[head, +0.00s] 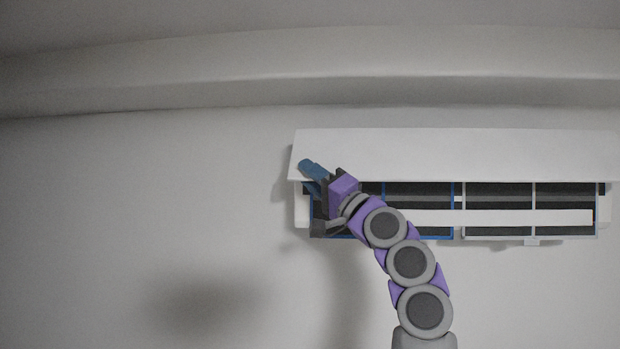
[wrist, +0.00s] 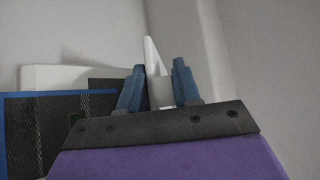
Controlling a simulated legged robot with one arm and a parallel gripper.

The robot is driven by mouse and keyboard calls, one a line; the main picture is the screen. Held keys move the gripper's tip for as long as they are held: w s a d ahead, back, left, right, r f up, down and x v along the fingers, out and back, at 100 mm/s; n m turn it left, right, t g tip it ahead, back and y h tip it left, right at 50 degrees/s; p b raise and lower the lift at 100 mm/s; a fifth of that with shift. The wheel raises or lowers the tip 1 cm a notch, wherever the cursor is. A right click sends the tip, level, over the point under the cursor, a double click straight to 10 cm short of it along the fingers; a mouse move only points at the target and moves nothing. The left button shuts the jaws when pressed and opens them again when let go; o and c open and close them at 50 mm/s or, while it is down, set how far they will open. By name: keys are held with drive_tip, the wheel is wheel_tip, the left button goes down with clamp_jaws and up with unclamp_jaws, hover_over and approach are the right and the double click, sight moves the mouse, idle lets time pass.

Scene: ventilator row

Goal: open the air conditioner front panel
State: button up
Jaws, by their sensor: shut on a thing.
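The air conditioner (head: 604,212) is on the wall at the right of the head view. Its white front panel (head: 460,152) is swung up and out, with dark filters showing below it. My gripper (head: 308,172) is at the panel's lower left corner. In the wrist view, the two blue fingers of my gripper (wrist: 160,76) stand on either side of a thin white edge of the front panel (wrist: 153,58), shut on it. The exact contact is partly hidden by the fingers.
The filters (head: 497,193) have a blue frame on the left and a pale one on the right. A white bar (head: 500,217) crosses them. The wall (head: 130,220) left of the unit is bare. A rounded ledge (head: 300,72) runs above it.

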drive_tip(key=shift+d+r, duration=0.1)
drive_tip(key=shift+d, duration=0.15)
clamp_jaws()
drive_tip(key=shift+s+r, duration=0.1)
drive_tip(key=s+r+m+h, duration=0.1)
drive_tip(key=s+r+m+h+b, duration=0.1)
drive_tip(key=r+m, duration=0.1)
drive_tip(key=shift+d+t, duration=0.15)
drive_tip(key=shift+t, duration=0.25)
drive_tip(key=shift+m+h, duration=0.3)
